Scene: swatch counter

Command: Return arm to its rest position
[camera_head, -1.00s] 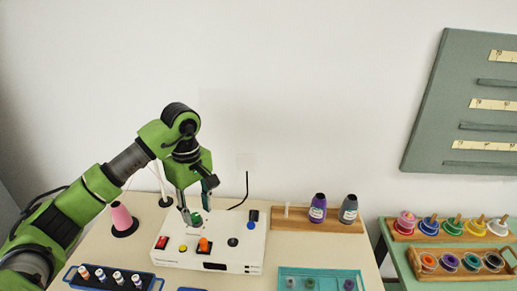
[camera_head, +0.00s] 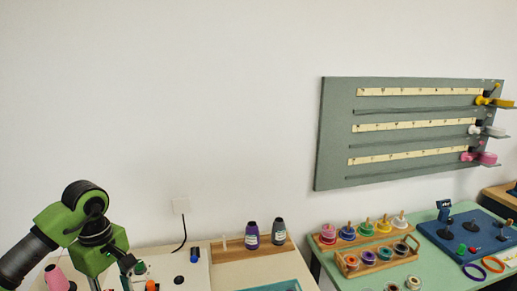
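My green and black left arm (camera_head: 95,235) reaches in from the lower left and bends down at its wrist. My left gripper (camera_head: 115,282) is at the bottom edge, over the left part of the white control box (camera_head: 195,270). Its fingers stand apart, and nothing shows between them. The fingertips are at or below the picture edge. My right gripper is not in view.
A pink cone (camera_head: 56,278) stands close to my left arm. A wooden rack (camera_head: 230,251) holds purple (camera_head: 252,236) and grey (camera_head: 279,232) bottles. A green table (camera_head: 420,270) at right carries spool racks and a blue board (camera_head: 470,235). A grey wall panel (camera_head: 335,130) hangs above.

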